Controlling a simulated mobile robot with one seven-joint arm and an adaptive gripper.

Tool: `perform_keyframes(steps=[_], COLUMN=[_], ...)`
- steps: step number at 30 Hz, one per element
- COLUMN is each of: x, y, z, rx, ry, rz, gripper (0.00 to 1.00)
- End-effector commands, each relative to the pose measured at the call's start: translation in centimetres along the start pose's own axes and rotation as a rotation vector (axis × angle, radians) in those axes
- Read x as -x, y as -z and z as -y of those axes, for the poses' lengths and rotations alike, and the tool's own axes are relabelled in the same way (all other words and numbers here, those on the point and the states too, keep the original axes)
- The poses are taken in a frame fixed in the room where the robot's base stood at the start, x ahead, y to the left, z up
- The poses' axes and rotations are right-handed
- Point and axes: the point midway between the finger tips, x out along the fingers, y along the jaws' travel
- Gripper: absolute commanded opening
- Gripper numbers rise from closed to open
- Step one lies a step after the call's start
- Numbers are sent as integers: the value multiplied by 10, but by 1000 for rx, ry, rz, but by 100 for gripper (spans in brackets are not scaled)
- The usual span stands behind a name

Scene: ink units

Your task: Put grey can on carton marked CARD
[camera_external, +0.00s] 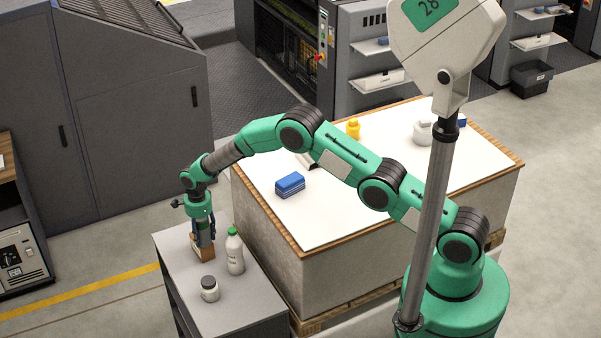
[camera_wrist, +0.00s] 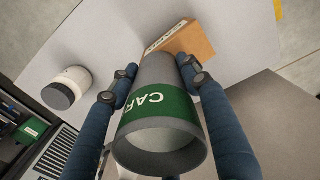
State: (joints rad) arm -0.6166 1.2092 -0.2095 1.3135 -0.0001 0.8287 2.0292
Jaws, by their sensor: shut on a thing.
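My gripper (camera_external: 203,228) is shut on the grey can (camera_wrist: 165,122), low over the grey bench at the left. In the wrist view the can has a green band with white letters, partly readable as "CA", and its near end faces the camera. The brown carton (camera_external: 203,253) stands on the bench under the gripper. In the wrist view the carton (camera_wrist: 190,42) shows beyond the can's far end, with a pale label on one side whose lettering I cannot read. The can hides part of the carton, and I cannot tell whether they touch.
A white bottle with a green cap (camera_external: 235,254) stands close to the right of the carton. A white jar with a dark lid (camera_external: 210,290) stands nearer the front. The large white-topped table (camera_external: 320,220) beside the bench carries a blue block (camera_external: 290,184).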

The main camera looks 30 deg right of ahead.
Motion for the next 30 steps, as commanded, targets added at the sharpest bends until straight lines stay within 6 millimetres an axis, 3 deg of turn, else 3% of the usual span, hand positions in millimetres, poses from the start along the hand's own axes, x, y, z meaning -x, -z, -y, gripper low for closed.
perform_keyframes(steps=[1,4,19,30], x=[-2,-1,4,39], y=[0,0,0,0], z=[0,0,0,1], rx=[0,0,0,0], ry=[0,0,0,2], rz=[0,0,0,1], gripper=[49,66,66,66])
